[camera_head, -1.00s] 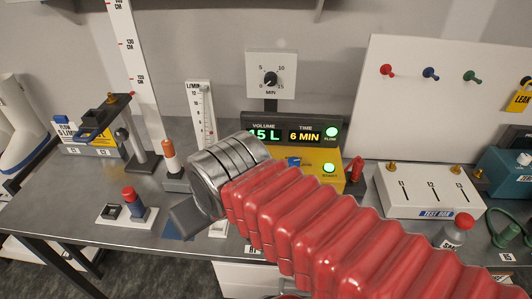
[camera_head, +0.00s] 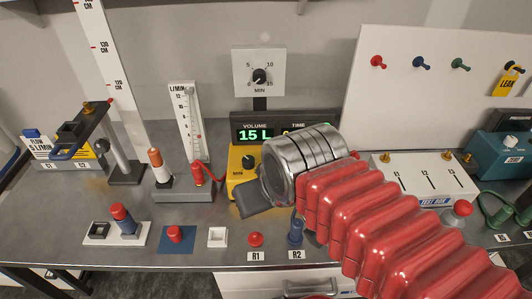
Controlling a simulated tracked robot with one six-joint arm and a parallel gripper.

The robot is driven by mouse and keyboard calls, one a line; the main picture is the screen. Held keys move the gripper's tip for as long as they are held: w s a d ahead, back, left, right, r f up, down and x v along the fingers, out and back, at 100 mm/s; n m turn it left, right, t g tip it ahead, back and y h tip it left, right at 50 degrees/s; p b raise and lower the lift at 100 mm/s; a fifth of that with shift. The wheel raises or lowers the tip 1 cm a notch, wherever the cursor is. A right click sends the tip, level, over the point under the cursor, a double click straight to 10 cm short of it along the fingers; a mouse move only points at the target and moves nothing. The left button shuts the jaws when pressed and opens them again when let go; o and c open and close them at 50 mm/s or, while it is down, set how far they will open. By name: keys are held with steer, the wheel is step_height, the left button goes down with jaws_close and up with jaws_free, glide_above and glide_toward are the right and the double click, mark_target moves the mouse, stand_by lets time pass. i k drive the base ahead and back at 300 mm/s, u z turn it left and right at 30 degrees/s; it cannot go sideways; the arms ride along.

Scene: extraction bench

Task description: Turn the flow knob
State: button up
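A yellow pump unit (camera_head: 236,185) stands at mid-bench with a dark display housing (camera_head: 240,119) reading 15 L. A black round knob (camera_head: 248,161) sits on its yellow face; its lettering is too small to read. Another black knob (camera_head: 259,76) is on the white MIN dial above. I cannot tell for sure which is the flow knob. My gripper (camera_head: 252,200) shows as a dark grey block beyond my silver wrist, in front of the yellow unit and below its knob. Its fingertips are not clear. My arm hides the right part of the unit and most of the time display.
A flow gauge (camera_head: 187,120) marked L/MIN stands left of the unit, with a red fitting (camera_head: 198,175) beside it. In front are a red connector (camera_head: 175,234), a white socket (camera_head: 217,236), and posts R1 (camera_head: 256,240) and R2 (camera_head: 296,231). A white test box (camera_head: 425,178) stands right.

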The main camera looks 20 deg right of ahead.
mark_target(248, 161)
steer(key=z, duration=0.65)
steer(key=k, duration=0.9)
steer(key=u, duration=0.95)
steer(key=i, duration=1)
steer(key=u, duration=0.1)
